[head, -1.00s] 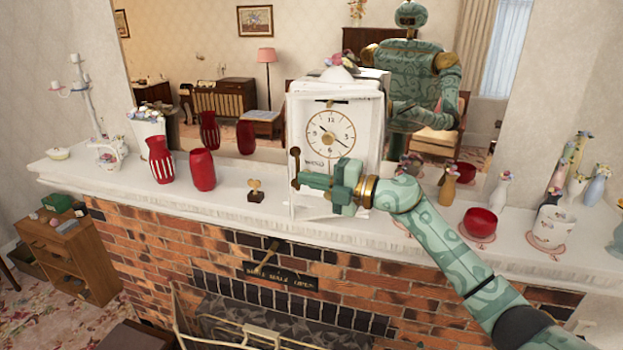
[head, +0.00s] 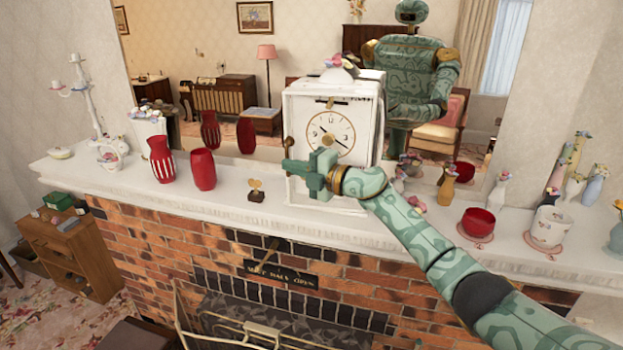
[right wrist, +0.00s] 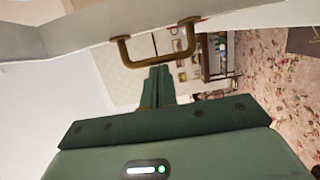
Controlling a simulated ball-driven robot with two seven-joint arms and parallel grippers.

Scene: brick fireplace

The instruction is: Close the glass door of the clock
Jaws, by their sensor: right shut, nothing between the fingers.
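The white clock (head: 364,115) stands upright on the mantel, with a round dial behind its white-framed glass door (head: 297,112). The door's left edge carries a brass handle, which shows clearly in the right wrist view (right wrist: 122,50). The door looks nearly flush with the case; any small gap is hard to tell. My right gripper (head: 290,166) is shut and empty, in front of the door's lower left, close to the handle. In the wrist view its fingertips (right wrist: 160,70) point at the door edge just below the handle; contact is unclear. My left gripper is out of view.
Red vases (head: 202,169) and a small gold ornament (head: 255,190) stand left of the clock. A red bowl (head: 479,221) and floral vases (head: 446,187) stand to the right. A large mirror is behind. The mantel's front edge (head: 230,217) lies below my gripper.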

